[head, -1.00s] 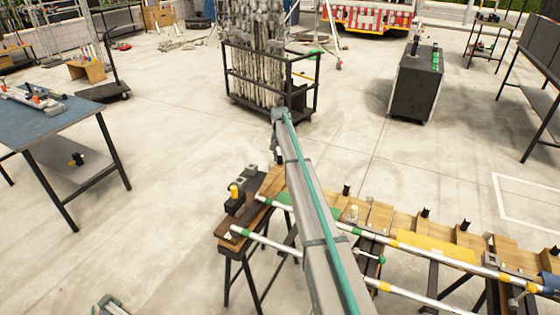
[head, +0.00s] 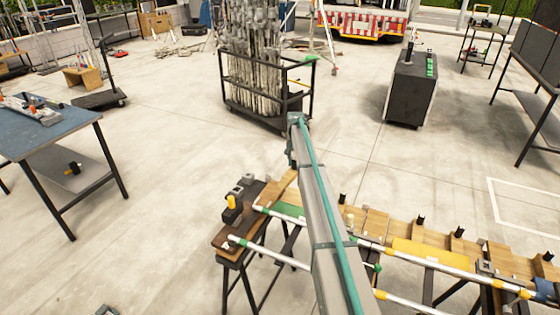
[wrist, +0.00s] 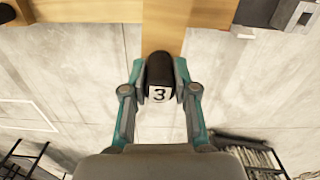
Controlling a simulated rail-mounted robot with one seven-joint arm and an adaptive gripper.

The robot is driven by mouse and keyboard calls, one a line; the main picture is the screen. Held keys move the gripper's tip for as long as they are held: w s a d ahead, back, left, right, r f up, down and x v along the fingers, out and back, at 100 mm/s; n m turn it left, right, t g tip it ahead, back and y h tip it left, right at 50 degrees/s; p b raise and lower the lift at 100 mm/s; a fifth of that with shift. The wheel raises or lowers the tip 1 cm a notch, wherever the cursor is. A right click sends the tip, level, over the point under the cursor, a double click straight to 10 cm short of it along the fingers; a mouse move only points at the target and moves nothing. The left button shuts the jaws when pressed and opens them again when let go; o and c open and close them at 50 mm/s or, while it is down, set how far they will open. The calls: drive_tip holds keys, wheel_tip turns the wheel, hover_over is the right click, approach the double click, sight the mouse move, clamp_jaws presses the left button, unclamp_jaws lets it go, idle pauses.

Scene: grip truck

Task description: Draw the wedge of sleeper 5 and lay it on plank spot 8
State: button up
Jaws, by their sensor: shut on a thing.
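My gripper (wrist: 159,72) shows in the wrist view, its two teal-grey fingers closed on the sides of a black block (wrist: 160,68) with a white label reading 3, apparently a wedge. The block is at the end of a wooden sleeper (wrist: 163,32); I cannot tell whether it still touches the wood. In the head view my arm hides the gripper and this block. Wooden sleepers lie along the track, with similar black pegs (head: 421,221) standing on them. A dark plank (head: 222,240) is at the track's left end; its spot numbers are unreadable.
White rails (head: 268,253) with green and yellow bands run along the trestle-borne track. Grey blocks and a yellow-topped black piece (head: 232,203) stand on the dark plank. A blue table (head: 75,135) is left, a pole cart (head: 268,95) behind, a black cabinet (head: 410,90) right. Open floor lies between.

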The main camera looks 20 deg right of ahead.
drive_tip(key=s+d+f+n+p, duration=0.1)
drive_tip(key=s+d, duration=0.3)
drive_tip(key=d, duration=0.7)
drive_tip(key=shift+s+f+p, duration=0.2)
drive_tip(key=shift+s+p, duration=0.05)
drive_tip(key=shift+p, duration=0.05)
drive_tip(key=shift+s+a+f+b, duration=0.4)
drive_tip(key=shift+s+a+f, duration=0.35)
drive_tip(key=shift+s+f, duration=0.25)
drive_tip(key=shift+s+a+f+b, duration=0.35)
drive_tip(key=shift+s+a+f, duration=0.5)
drive_tip(key=shift+f, duration=0.2)
drive_tip(key=shift+s+a+f+b, duration=0.4)
drive_tip(key=shift+s+a+f, duration=0.3)
drive_tip(key=shift+s+f, duration=0.3)
drive_tip(key=o, duration=1)
drive_tip(key=shift+o, duration=0.2)
